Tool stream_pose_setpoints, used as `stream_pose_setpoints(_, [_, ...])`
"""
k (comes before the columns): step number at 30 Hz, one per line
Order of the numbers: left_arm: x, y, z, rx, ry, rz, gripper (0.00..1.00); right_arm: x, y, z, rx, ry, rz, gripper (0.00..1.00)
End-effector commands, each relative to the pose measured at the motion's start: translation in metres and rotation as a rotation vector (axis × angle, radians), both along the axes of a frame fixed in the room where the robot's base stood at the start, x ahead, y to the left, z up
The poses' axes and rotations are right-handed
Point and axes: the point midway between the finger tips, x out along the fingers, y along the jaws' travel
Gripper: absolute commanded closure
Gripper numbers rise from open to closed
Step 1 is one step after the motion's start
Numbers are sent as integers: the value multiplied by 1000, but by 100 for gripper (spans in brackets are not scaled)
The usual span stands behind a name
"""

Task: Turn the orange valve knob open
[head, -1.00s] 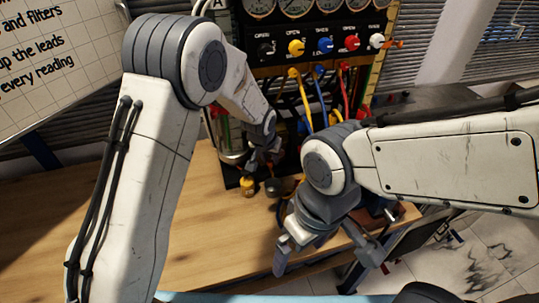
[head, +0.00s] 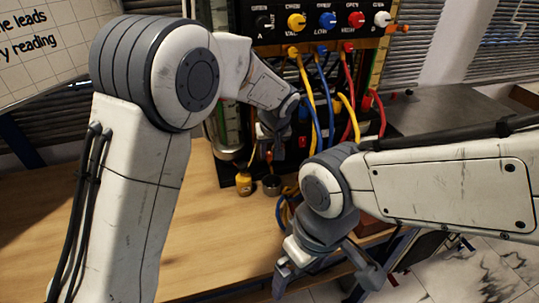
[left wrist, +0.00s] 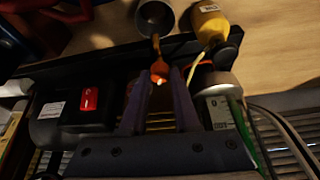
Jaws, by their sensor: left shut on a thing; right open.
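The orange valve knob (left wrist: 159,70) shows in the left wrist view between the two fingertips of my left gripper (left wrist: 158,80), which is shut on it. An orange stem or handle runs on from it towards a metal cup. In the head view my left gripper (head: 270,142) is at the foot of the gauge rig, beside its glass column. A small orange piece (head: 269,156) shows just below its fingers there; the fingers hide most of the knob. My right gripper (head: 325,274) is open and empty, low at the table's front edge.
The black panel (head: 272,24) carries a row of coloured knobs, with hoses (head: 309,85) hanging below. A yellow bottle (head: 243,182) and a metal cup (head: 271,185) stand close to my left gripper. A red switch (left wrist: 89,99) is beside it. The wooden table is clear at left.

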Motion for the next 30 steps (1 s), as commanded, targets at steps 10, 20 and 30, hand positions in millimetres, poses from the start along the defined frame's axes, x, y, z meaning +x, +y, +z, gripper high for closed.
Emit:
stream_pose_setpoints(10, [0,0,0,0,2,4,100,0,0,0,0,0,0,1])
stream_pose_setpoints(20, [0,0,0,0,1,3,58,0,0,0,0,0,0,1])
stream_pose_setpoints(30, [-14,-4,36,-2,-3,1,58,0,0,-2,0,0,0,1])
